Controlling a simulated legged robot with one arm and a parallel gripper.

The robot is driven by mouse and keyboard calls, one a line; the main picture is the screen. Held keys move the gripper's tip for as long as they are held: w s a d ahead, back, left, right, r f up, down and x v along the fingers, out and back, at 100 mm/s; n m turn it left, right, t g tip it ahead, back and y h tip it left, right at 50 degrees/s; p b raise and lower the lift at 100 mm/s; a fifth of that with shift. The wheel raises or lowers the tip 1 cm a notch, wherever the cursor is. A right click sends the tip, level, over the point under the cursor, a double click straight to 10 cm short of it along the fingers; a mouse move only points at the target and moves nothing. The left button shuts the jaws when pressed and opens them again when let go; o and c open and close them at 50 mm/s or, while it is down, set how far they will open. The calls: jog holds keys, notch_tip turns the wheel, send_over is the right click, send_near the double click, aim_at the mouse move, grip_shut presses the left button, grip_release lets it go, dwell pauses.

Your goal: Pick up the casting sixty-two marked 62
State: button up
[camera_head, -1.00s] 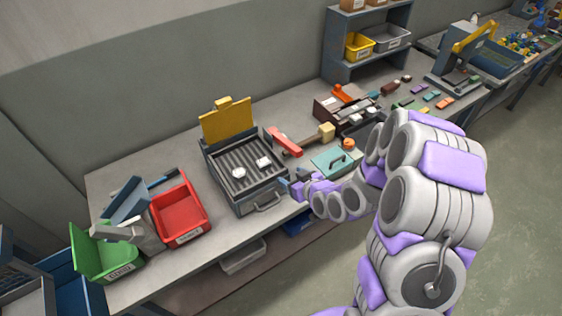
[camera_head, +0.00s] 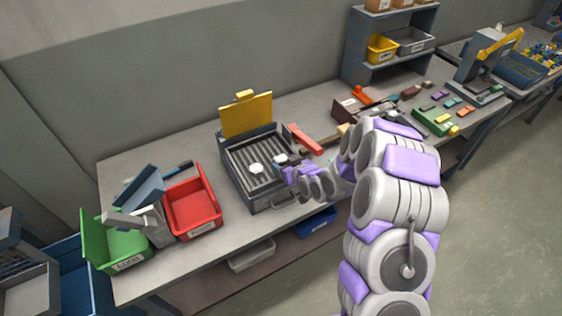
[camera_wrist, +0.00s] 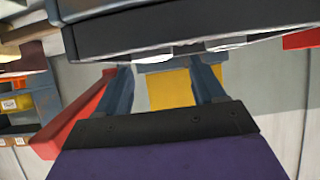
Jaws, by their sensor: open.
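Two small white castings sit on a ribbed grey heating tray (camera_head: 238,160) with a raised yellow lid (camera_head: 246,116). The left casting (camera_head: 256,168) is in full view in the head view. The right casting (camera_head: 281,159) is partly behind my gripper. I cannot read a 62 on either. My gripper (camera_head: 279,166) is open and empty, at the right part of the tray beside the right casting. In the wrist view my gripper (camera_wrist: 162,75) shows two spread fingers with nothing between them. Pale pieces (camera_wrist: 235,43) show under a dark edge there, mostly hidden.
A red handle-like bar (camera_head: 306,139) lies right of the tray. A red bin (camera_head: 192,203) and a green bin (camera_head: 122,246) stand to the left, with a grey device (camera_head: 140,205) between. A shelf (camera_head: 388,67) holds bins at the back. Bench surface right of the red bin is clear.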

aim_at(284, 161)
jog(key=shift+w+a+f, duration=0.7)
jog(key=shift+a+f, duration=0.15)
jog(key=shift+w+d+f+b, duration=0.3)
jog(key=shift+w+f, duration=0.2)
jog(key=shift+w, duration=0.3)
jog(key=shift+w+d+r, duration=0.1)
jog(key=shift+w+d, duration=0.2)
jog(key=shift+d, duration=0.15)
jog(key=shift+a, duration=0.55)
jog(key=shift+c, duration=0.6)
jog(key=shift+a, duration=0.45)
jog(key=shift+c, duration=1.4)
jog(key=shift+d, duration=0.25)
jog(key=c, duration=0.3)
jog(key=shift+d, duration=0.45)
jog(key=shift+c, duration=0.6)
